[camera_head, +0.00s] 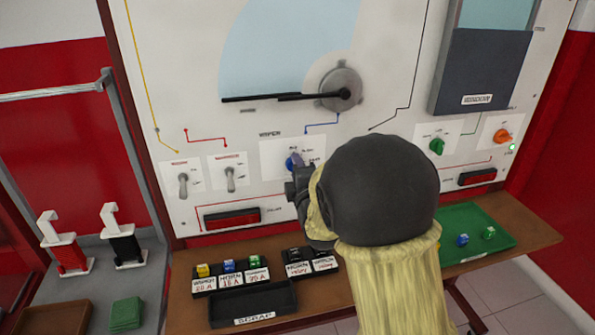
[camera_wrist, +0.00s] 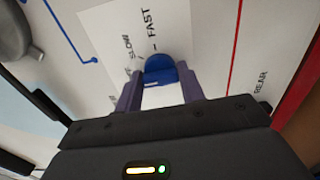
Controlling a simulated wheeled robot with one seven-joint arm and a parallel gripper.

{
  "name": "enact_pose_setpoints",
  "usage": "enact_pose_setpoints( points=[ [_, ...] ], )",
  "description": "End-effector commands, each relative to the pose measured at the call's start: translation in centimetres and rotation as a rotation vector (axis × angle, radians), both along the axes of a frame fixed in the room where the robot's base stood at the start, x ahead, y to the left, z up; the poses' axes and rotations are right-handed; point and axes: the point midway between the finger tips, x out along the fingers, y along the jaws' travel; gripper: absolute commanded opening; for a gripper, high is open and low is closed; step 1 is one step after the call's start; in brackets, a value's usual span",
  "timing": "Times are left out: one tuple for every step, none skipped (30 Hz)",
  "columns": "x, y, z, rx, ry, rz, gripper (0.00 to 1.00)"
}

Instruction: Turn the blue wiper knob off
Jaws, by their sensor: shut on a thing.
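The blue wiper knob (camera_head: 290,163) sits on a white plate under the WIPER label on the trainer panel. In the wrist view the knob (camera_wrist: 160,67) is between my two purple-grey fingers, with the printed words SLOW and FAST beside it. My gripper (camera_head: 297,160) is shut on the knob, and it also shows in the wrist view (camera_wrist: 160,88). I cannot tell which mark the knob points to, and other lettering is partly hidden. The black wiper arm (camera_head: 275,98) lies nearly level, pointing left from its round grey hub (camera_head: 341,90).
Two toggle switches (camera_head: 183,185) are left of the knob. A green knob (camera_head: 437,146) and an orange knob (camera_head: 502,136) are to the right, with a lit green lamp (camera_head: 512,147). Below are a black scrap tray (camera_head: 252,304), fuse holders, relays and a green tray (camera_head: 464,218).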

Motion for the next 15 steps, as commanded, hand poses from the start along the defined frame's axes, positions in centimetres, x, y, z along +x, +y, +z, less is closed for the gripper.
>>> enact_pose_setpoints(
  points=[
    [-0.09, 0.18, -0.19, -0.004, 0.004, 0.005, 0.16],
    [-0.09, 0.18, -0.19, -0.004, 0.004, 0.005, 0.16],
    [-0.1, 0.19, -0.2, -0.004, 0.004, 0.005, 0.16],
    [-0.1, 0.19, -0.2, -0.004, 0.004, 0.005, 0.43],
    [-0.1, 0.19, -0.2, -0.003, 0.004, 0.005, 0.49],
    [-0.09, 0.17, -0.19, -0.003, 0.004, 0.005, 0.57],
    [-0.09, 0.16, -0.18, -0.003, 0.003, 0.004, 0.61],
    [-0.07, 0.14, -0.17, -0.003, 0.003, 0.004, 0.61],
    [-0.07, 0.12, -0.15, -0.002, 0.003, 0.003, 0.61],
    [-0.06, 0.11, -0.14, -0.002, 0.003, 0.003, 0.61],
    [-0.05, 0.1, -0.13, -0.002, 0.003, 0.003, 0.61],
    [-0.04, 0.08, -0.12, -0.002, 0.003, 0.002, 0.61],
    [-0.04, 0.08, -0.11, -0.002, 0.002, 0.002, 0.61],
    [-0.04, 0.07, -0.1, -0.002, 0.002, 0.002, 0.61],
    [-0.06, 0.06, -0.09, -0.001, 0.002, 0.002, 0.61]
  ],
)
